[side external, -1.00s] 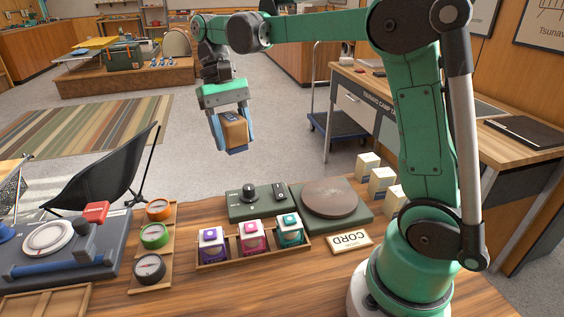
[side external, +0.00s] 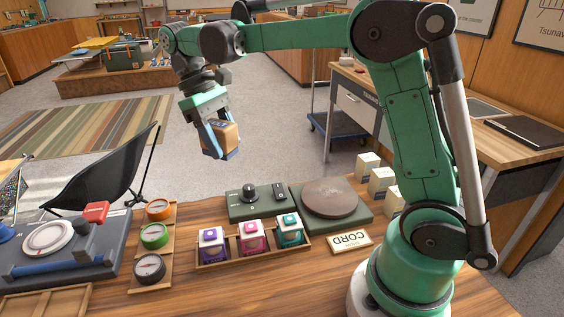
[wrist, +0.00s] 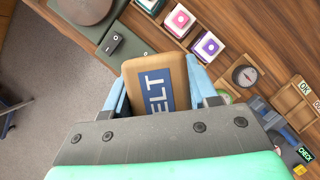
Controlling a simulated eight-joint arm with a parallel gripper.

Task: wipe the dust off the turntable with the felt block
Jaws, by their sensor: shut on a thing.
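In the wrist view the felt block (wrist: 158,84) sits between the blue fingers, with a blue label partly reading "ELT". The turntable (side external: 330,198) is a round brown disc on a dark green base at the back of the bench. Its edge also shows in the wrist view (wrist: 84,8). The block and the turntable are well apart. Dust on the disc is too fine to tell.
A green control box (side external: 257,203) with a black knob and switch stands left of the turntable. A wooden tray (side external: 254,254) of purple, pink and teal boxes sits in front.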

